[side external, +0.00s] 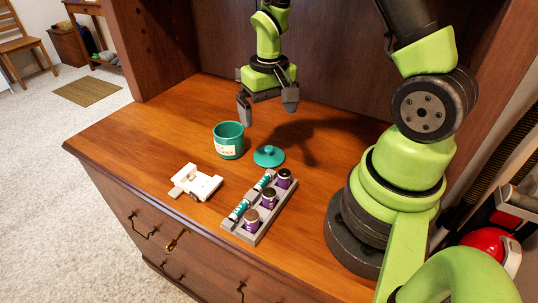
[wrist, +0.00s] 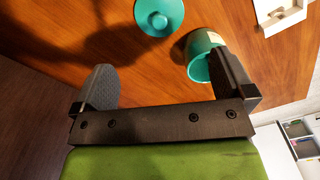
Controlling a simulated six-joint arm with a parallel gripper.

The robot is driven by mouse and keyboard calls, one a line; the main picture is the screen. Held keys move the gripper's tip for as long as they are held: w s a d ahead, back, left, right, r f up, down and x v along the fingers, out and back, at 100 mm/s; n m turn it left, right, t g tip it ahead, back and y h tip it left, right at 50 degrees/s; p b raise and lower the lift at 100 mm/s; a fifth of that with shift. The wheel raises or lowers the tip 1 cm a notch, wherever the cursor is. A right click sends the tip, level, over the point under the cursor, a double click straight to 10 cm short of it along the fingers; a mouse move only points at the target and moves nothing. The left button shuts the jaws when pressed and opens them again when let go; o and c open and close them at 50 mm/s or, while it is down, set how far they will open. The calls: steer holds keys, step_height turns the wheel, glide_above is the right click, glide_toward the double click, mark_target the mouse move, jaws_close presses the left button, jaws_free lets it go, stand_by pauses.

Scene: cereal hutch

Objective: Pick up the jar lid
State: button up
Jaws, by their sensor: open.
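The teal jar lid (side external: 268,156) lies flat on the wooden surface, its round knob facing up. In the wrist view the lid (wrist: 158,16) is at the top middle, partly cut off by the frame edge. The open teal jar (side external: 229,141) with a cream label stands upright just left of the lid, apart from it. It also shows in the wrist view (wrist: 200,58), partly behind one finger. My gripper (side external: 267,108) is open and empty, its fingers pointing down, above the surface and behind the jar and lid.
A grey rack (side external: 270,208) holding several purple dark-capped bottles and teal-and-white tubes sits in front of the lid. A white device (side external: 196,183) lies front left, and also shows in the wrist view (wrist: 281,12). The hutch's back wall (side external: 330,60) stands behind my gripper. The surface at left is clear.

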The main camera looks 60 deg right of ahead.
mark_target(269, 148)
step_height(269, 148, down, 11)
steer(key=shift+s+a+r, duration=0.1)
steer(key=shift+s+r, duration=0.05)
steer(key=shift+r, duration=0.05)
steer(key=c, duration=0.8)
